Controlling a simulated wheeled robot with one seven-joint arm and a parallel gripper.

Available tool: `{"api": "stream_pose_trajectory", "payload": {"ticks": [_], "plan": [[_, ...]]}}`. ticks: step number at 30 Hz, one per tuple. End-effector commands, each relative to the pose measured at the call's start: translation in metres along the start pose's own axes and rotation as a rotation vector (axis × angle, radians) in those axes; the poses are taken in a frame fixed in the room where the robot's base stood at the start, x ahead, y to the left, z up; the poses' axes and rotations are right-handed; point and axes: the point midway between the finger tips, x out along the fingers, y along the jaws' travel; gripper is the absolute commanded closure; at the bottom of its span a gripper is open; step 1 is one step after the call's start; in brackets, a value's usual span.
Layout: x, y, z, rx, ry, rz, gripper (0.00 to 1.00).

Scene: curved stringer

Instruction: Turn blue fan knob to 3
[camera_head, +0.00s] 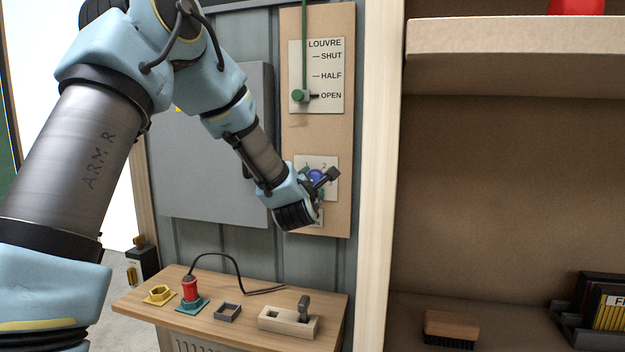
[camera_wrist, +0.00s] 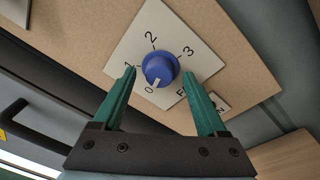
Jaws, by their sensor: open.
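The blue fan knob (camera_wrist: 160,69) sits on a white plate (camera_wrist: 130,48) with marks 0, 1, 2 and 3. Its white pointer line points at 0. In the head view the knob (camera_head: 315,176) is partly hidden by my gripper (camera_head: 319,180). In the wrist view my gripper (camera_wrist: 159,73) is open, with one green finger to the left of the knob and one to the right. A gap shows between each fingertip and the knob. I cannot tell how far the tips are from the plate.
A louvre plate (camera_head: 325,75) with a green lever (camera_head: 299,96) at OPEN is above on the same tan board (camera_head: 345,140). A grey panel (camera_head: 215,150) is left of it. A wooden bench (camera_head: 250,338) with small items stands below; shelves (camera_head: 500,60) are at right.

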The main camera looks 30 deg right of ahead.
Motion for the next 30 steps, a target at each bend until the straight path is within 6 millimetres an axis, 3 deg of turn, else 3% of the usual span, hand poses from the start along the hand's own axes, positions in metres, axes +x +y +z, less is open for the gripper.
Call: {"api": "stream_pose_trajectory", "payload": {"ticks": [7, 27, 30], "plan": [[0.0006, -0.0001, 0.0001, 0.001, -0.001, 0.0, 0.25], [0.0004, 0.0001, 0.0001, 0.001, -0.001, 0.0, 1.0], [0.0003, 0.0, 0.0001, 0.001, -0.001, 0.0, 1.0]]}}
